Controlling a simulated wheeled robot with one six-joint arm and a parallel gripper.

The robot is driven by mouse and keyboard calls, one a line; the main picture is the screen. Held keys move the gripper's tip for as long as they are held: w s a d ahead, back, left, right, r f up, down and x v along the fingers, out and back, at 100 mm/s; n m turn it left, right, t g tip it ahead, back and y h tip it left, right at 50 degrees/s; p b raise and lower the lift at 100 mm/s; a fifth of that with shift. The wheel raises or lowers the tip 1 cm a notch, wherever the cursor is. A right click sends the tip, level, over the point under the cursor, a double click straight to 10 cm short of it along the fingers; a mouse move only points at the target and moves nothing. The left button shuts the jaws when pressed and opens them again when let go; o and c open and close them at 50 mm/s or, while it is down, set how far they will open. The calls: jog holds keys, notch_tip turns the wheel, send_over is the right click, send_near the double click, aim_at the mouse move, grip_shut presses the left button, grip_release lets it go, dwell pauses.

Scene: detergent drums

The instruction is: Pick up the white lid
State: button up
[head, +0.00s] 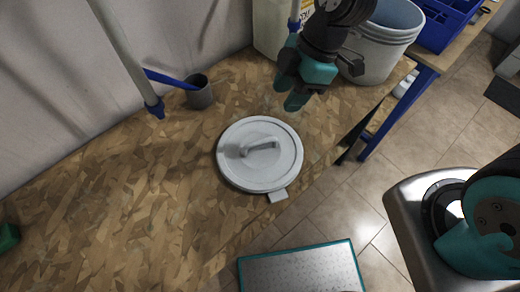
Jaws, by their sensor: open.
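The white lid (238,164) is round, with a raised bar handle across its middle and a small tab at its lower edge. It lies on the wooden board table (120,200) in the middle of the head view. I cannot tell whether anything is under it. My gripper (288,96) is above and to the upper right of the lid, pointing down, apart from it. Its teal fingers are open and hold nothing visible.
A grey cup (200,95) with a blue-handled tool stands at the upper left. A pale container (270,30) and a grey bucket (385,45) stand behind my gripper. A blue crate (447,22) is at the upper right. The table left of the lid is clear.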

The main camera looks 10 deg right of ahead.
aim_at(261, 141)
jog(key=p+x, duration=0.1)
jog(key=x, duration=1)
jog(key=shift+s+d, duration=0.1)
jog(key=shift+d+p+x, duration=0.15)
jog(key=shift+p+x, duration=0.25)
jog(key=shift+x, duration=0.9)
jog(key=shift+d+p+x, duration=0.15)
jog(key=shift+p+x, duration=0.25)
jog(key=shift+x, duration=0.95)
jog(key=shift+f, duration=0.1)
jog(key=shift+c, duration=0.4)
grip_shut()
